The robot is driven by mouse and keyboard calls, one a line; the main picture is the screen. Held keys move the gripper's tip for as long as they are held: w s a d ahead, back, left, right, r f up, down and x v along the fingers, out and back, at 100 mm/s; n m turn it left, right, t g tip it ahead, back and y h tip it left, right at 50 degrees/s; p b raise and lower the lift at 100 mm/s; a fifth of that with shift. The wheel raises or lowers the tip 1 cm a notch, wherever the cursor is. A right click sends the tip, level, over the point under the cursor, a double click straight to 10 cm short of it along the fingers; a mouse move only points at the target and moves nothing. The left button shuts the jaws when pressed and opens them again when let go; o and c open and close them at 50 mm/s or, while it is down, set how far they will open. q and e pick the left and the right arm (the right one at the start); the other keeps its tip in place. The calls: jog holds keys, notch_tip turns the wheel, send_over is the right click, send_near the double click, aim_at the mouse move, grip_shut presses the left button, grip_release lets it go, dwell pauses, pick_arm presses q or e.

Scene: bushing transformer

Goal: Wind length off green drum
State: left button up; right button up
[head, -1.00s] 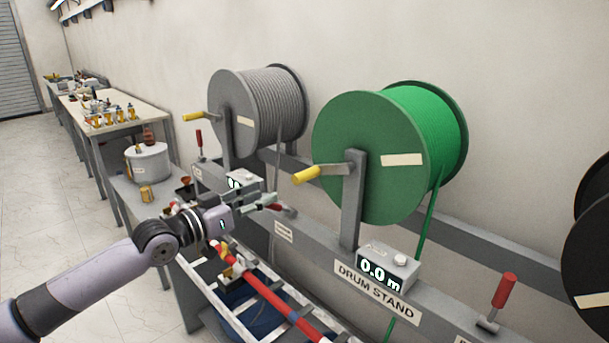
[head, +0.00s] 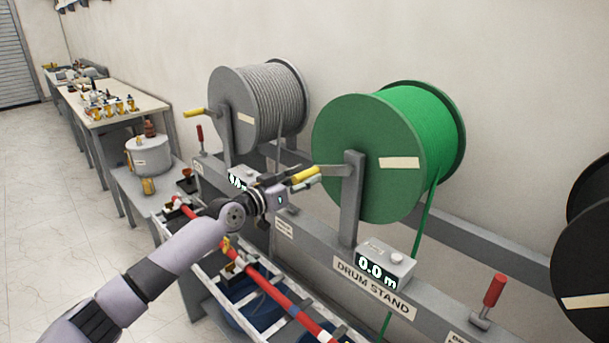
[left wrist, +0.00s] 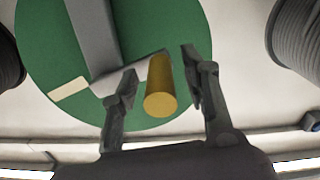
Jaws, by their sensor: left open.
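The green drum (head: 352,142) sits on the drum stand, and its cable hangs down from its right side. Its crank has a yellow handle (head: 305,174) pointing left. My left gripper (head: 300,178) is at this handle with its jaws open. In the left wrist view the yellow handle (left wrist: 160,88) lies between the two open fingers (left wrist: 157,85), with a gap visible on at least the right side. The meter box below the drum (head: 384,266) reads 0.0 m. My right gripper is not in view.
A grey drum (head: 235,110) stands left of the green one and a black drum (head: 585,260) at the right edge. A red-handled lever (head: 494,291) stands on the stand rail. A red bar (head: 275,293) runs over a rack below.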

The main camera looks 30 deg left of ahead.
pick_arm(q)
jog(key=shift+w+d, duration=0.1)
jog(key=shift+w, duration=0.1)
grip_shut()
dwell(0.5)
dwell(0.3)
